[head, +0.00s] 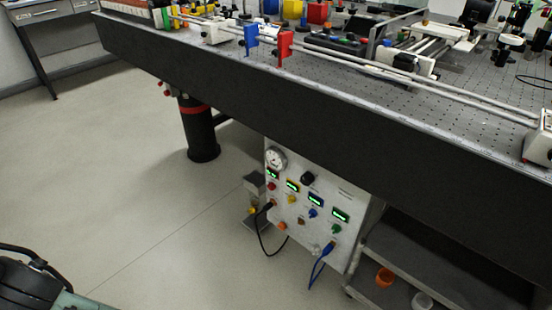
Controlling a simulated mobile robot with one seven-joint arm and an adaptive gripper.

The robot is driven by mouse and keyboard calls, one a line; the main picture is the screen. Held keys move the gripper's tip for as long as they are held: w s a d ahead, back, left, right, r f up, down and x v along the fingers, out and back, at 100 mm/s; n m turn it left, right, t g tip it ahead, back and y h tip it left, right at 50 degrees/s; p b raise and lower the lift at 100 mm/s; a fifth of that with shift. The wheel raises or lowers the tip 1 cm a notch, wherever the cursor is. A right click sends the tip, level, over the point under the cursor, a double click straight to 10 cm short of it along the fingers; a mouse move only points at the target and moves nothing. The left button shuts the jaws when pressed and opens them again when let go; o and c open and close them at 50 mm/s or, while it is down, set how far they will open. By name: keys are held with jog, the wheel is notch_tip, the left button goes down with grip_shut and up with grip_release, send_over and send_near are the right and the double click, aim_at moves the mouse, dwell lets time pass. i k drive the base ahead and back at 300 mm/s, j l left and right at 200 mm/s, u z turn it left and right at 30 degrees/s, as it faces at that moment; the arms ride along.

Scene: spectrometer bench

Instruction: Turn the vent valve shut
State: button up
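A pale control panel (330,196) hangs under the near side of the optical table. It carries a round gauge (276,159) at its upper left, a black knob (307,178), several small green-lit displays and several small coloured knobs below them. A black cable and a blue cable (318,268) hang from the panel's lower part. I cannot tell which of these fittings is the vent valve, or whether it is open or shut; labels are too small to read. My gripper is not in view.
The dark optical table (300,110) overhangs the panel, with a blue flag (251,36) and a red flag (285,45) along its edge. A black leg (201,130) stands left. A grey shelf cart (420,265) with an orange cup (384,277) stands right.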

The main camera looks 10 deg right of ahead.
aim_at(316, 251)
jog(key=i+j+z, duration=0.1)
jog(key=z, duration=0.6)
jog(key=i+j+z, duration=0.1)
jog(key=j+z, duration=0.15)
jog(key=i+j+z, duration=0.1)
jog(key=j+z, duration=0.15)
jog(key=j, duration=0.2)
jog(key=j+z, duration=0.25)
jog(key=i+j, duration=0.1)
jog(key=j, duration=0.6)
jog(key=i+j+z, duration=0.1)
jog(key=j, duration=0.6)
jog(key=i+j, duration=0.1)
jog(key=j, duration=0.65)
